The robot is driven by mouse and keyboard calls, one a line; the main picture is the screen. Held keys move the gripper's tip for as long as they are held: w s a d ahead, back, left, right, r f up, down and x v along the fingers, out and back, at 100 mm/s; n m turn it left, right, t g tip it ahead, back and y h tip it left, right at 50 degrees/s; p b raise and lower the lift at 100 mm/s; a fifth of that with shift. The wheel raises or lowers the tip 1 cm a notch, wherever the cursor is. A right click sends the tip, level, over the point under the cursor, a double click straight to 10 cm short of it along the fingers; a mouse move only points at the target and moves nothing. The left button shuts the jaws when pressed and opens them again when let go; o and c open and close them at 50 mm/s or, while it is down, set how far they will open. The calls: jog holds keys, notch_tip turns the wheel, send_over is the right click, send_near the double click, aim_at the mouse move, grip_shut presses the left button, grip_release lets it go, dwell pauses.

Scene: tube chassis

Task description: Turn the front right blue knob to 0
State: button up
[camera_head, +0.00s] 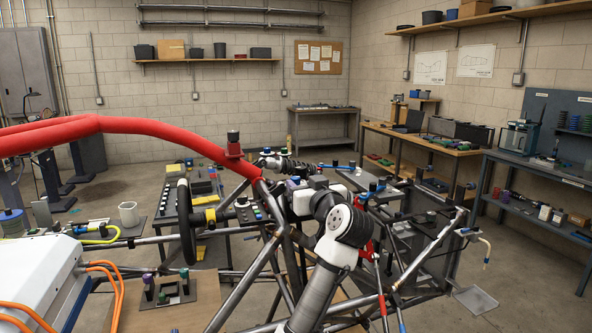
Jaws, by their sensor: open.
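My arm rises from the bottom centre of the head view, and its black-and-white elbow stands in front of the tube chassis. My gripper (301,190) is open at the far end of the arm, beyond the elbow. Its fingers are small and partly hidden, and I see nothing held in it. A small blue knob-like part (373,187) shows right of the elbow on the chassis's right side. It is too small to read a setting or a 0 mark. I cannot tell whether it is the front right knob. My gripper is left of it, apart from it.
A red padded tube (100,125) crosses the left side. Grey chassis tubes (245,290) surround my arm. A black steering wheel (186,222) stands left of centre. Workbenches (425,143) line the right wall. Open floor shows at far right.

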aim_at(296, 179)
jog(key=p+x, duration=0.2)
jog(key=x, duration=0.4)
jog(key=shift+c, duration=0.4)
grip_shut()
jog(key=shift+f+m+h, duration=0.1)
jog(key=shift+m+h, duration=0.2)
jog(key=shift+h, duration=0.3)
jog(key=shift+m+t+h+b, duration=0.3)
jog(key=shift+m+t+h, duration=0.3)
jog(key=shift+m+h, duration=0.85)
jog(key=shift+n+h, duration=0.25)
jog(key=shift+o, duration=0.4)
grip_release()
jog(key=shift+s, duration=0.15)
